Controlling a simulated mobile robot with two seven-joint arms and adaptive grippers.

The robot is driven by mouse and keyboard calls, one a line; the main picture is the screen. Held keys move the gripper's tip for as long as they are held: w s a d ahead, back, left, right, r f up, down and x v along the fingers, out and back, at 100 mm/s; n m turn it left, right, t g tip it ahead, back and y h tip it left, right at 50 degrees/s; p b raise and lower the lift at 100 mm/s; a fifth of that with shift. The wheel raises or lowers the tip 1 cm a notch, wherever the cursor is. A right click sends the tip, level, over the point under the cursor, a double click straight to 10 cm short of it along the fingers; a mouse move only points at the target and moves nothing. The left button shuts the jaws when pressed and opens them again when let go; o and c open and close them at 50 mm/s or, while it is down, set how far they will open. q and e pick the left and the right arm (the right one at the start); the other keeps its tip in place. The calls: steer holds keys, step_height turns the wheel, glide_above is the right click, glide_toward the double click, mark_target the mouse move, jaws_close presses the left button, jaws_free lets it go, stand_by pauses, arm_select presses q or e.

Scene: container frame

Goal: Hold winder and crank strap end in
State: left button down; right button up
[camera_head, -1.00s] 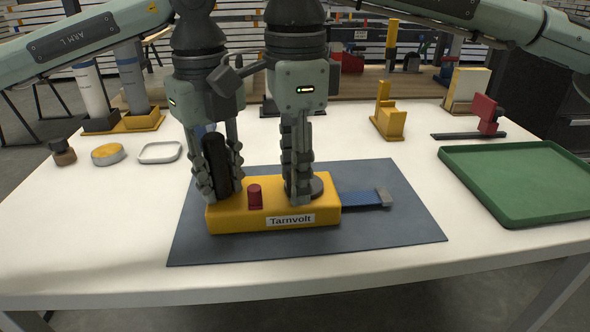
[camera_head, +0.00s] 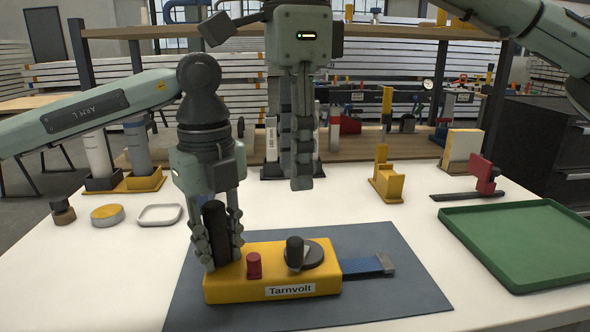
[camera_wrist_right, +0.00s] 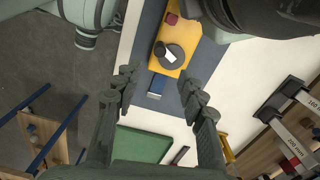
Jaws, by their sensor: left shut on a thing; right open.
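The yellow winder (camera_head: 225,289), labelled Tarnvolt, lies on a dark grey mat (camera_head: 405,290). It has a red knob (camera_head: 254,266) and a round grey crank (camera_head: 314,256) with a dark upright handle. A blue strap (camera_head: 358,266) sticks out of its right side, ending in a grey tip (camera_head: 385,263). My left gripper (camera_head: 218,240) is shut on the black grip (camera_head: 213,220) at the winder's left end. My right gripper (camera_head: 303,165) is open and empty, raised above and apart from the winder. The right wrist view also shows the winder (camera_wrist_right: 188,36), crank (camera_wrist_right: 171,58) and strap (camera_wrist_right: 156,86).
A green tray (camera_head: 520,245) lies at the right. A red clamp on a dark bar (camera_head: 483,178), a yellow stand (camera_head: 387,185) and a cream block (camera_head: 461,152) stand behind. Small containers, including a yellow tin (camera_head: 107,215), sit at the left.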

steer(key=n+g, duration=0.5)
steer(key=n, duration=0.8)
glide_toward(296, 238)
steer(key=shift+y, duration=0.3)
steer(key=x, duration=1)
steer(key=shift+s+d+f, duration=0.1)
steer(key=shift+d+f, duration=0.1)
steer(key=shift+f, duration=0.05)
jaws_close()
